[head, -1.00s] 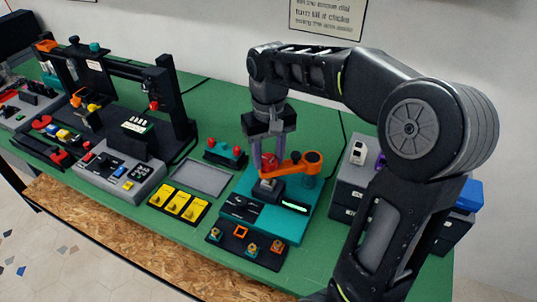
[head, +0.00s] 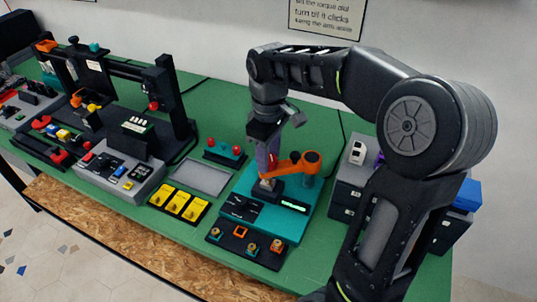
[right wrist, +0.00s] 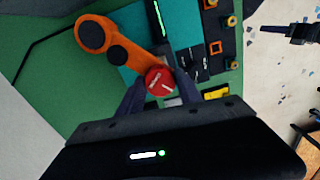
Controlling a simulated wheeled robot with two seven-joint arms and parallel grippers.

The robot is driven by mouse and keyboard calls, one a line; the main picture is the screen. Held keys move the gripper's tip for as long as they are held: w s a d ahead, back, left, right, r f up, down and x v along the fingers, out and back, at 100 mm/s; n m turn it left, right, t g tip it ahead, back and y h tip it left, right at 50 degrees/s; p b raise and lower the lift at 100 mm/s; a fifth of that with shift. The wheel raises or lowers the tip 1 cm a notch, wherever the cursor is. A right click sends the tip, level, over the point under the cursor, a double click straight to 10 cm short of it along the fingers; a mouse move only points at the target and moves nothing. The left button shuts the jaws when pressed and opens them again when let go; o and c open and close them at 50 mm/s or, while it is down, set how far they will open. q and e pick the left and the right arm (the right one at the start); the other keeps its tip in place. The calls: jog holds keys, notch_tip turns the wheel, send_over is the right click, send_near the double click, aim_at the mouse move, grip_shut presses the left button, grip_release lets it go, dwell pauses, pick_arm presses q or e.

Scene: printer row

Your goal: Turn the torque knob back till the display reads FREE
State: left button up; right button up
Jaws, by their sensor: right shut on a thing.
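The torque knob (right wrist: 160,80) is red with white lettering too small to read, at the end of an orange arm (head: 300,162) on a teal torque station (head: 285,222). My right gripper (head: 268,173) reaches down from above and is shut on the red knob. In the right wrist view its two dark fingers (right wrist: 160,88) lie on either side of the knob. The display (head: 295,207) is a lit green strip on the station's top; its text is too small to read. In the head view the fingers partly cover the knob. My left gripper is not in view.
A black tray (head: 246,243) with small brass and orange parts lies in front of the station. Yellow blocks (head: 181,204) and a grey tray (head: 200,177) are to its left. Dark drawers (head: 350,190) stand to its right. A black gantry machine (head: 120,90) stands at the far left.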

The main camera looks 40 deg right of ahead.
dwell(0.3)
jog(key=o, duration=1.4)
jog(key=shift+c, duration=0.2)
notch_tip(320, 180, up, 8)
jog(key=shift+f+p, duration=0.1)
jog(key=shift+p, duration=0.4)
